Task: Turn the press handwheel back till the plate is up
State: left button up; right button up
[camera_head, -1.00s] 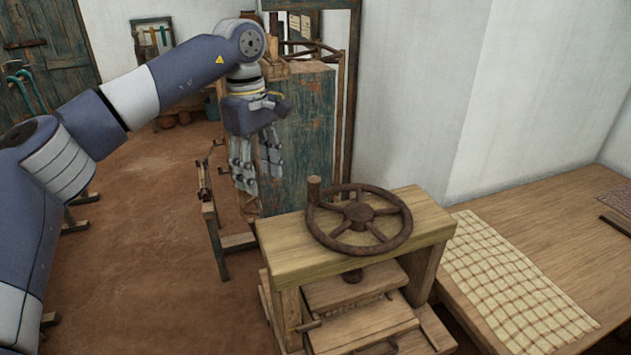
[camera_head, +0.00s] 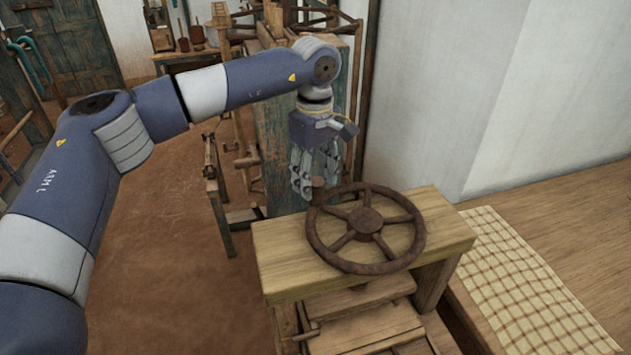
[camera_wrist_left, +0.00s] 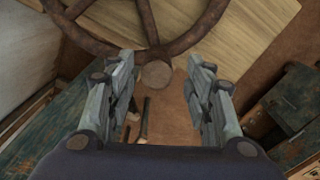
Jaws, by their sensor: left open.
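The rusty brown press handwheel (camera_head: 365,228) lies flat on top of the wooden press beam (camera_head: 285,262). Its upright knob (camera_head: 318,188) stands on the rim's far left side. The wooden plate (camera_head: 360,298) shows below the beam, partly hidden by it; I cannot tell its exact height. My left gripper (camera_head: 315,180) points down at the knob, open and empty. In the left wrist view the round knob end (camera_wrist_left: 155,75) lies ahead, between the two open fingers (camera_wrist_left: 160,92). Contact with the knob cannot be told. My right gripper is out of view.
A checked cloth (camera_head: 520,275) lies on the wooden bench (camera_head: 560,220) at right. A worn green wooden cabinet (camera_head: 277,130) stands behind the press, close to my left gripper. White wall (camera_head: 440,100) rises behind. Bare floor (camera_head: 150,260) is free at left.

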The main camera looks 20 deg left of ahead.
aim_at(316, 188)
pick_arm(q)
jog(key=f, duration=0.2)
jog(key=shift+w+f+p, duration=0.25)
jog(key=shift+f+p, duration=0.05)
jog(key=shift+s+f, duration=0.1)
jog(key=shift+f, duration=0.35)
grip_shut()
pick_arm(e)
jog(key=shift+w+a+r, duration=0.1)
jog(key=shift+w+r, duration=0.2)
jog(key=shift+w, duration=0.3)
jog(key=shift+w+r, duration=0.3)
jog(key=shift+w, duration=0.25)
